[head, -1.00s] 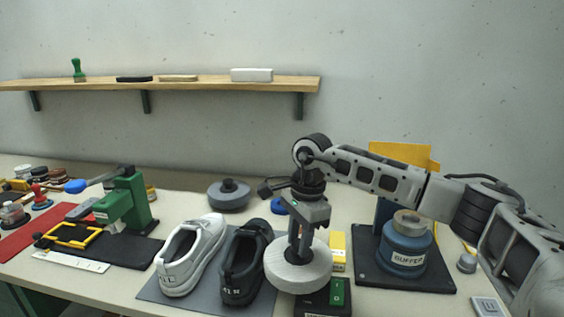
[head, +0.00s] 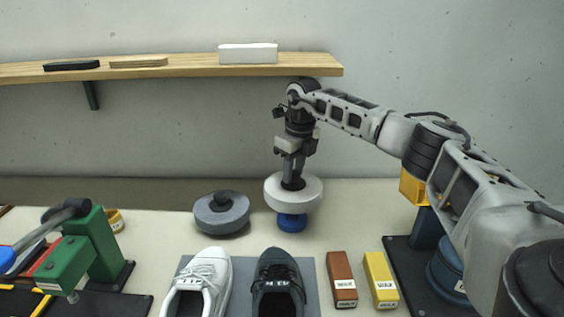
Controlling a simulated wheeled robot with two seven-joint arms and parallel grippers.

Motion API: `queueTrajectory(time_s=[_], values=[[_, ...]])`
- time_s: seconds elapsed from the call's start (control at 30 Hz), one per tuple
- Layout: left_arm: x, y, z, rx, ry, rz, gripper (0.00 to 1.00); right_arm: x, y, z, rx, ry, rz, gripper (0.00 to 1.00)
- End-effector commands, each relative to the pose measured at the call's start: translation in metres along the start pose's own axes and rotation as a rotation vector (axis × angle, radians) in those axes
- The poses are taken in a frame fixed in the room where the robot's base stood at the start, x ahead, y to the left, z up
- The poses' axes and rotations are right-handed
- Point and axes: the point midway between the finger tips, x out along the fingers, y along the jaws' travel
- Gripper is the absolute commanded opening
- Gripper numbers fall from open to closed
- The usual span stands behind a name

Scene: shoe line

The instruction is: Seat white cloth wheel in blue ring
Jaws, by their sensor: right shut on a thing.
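The white cloth wheel (head: 305,199) is a thick, flat disc with a dark hub post on top. My right gripper (head: 292,176) points down from above and is shut on this dark post. The blue ring (head: 292,224) stands on the table directly below the wheel, and only its lower front shows. The wheel looks level and covers the ring's top, so I cannot tell whether it touches the ring or hangs just above it. My left gripper is not in view.
A grey wheel (head: 221,216) lies left of the blue ring. A white shoe (head: 205,275) and a black shoe (head: 278,280) stand on a grey mat in front. A brown box (head: 341,278) and a yellow box (head: 380,279) lie to their right. A shelf (head: 190,66) hangs behind.

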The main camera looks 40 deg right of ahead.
Motion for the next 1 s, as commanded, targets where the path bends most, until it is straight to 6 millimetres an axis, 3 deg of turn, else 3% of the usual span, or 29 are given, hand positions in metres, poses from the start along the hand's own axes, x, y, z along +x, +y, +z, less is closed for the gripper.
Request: queueTrajectory(time_s=[0.27, 0.63, 1.0], values=[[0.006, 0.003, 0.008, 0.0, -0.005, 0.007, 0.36, 0.014, 0.0, -0.001, 0.002, -0.001, 0.0, 0.0], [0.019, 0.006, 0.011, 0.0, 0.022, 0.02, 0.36, 0.052, 0.0, -0.006, 0.001, -0.001, 0.0, 0.0], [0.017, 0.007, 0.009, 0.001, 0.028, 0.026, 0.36, 0.057, 0.0, -0.007, 0.001, -0.002, 0.0, 0.0]])
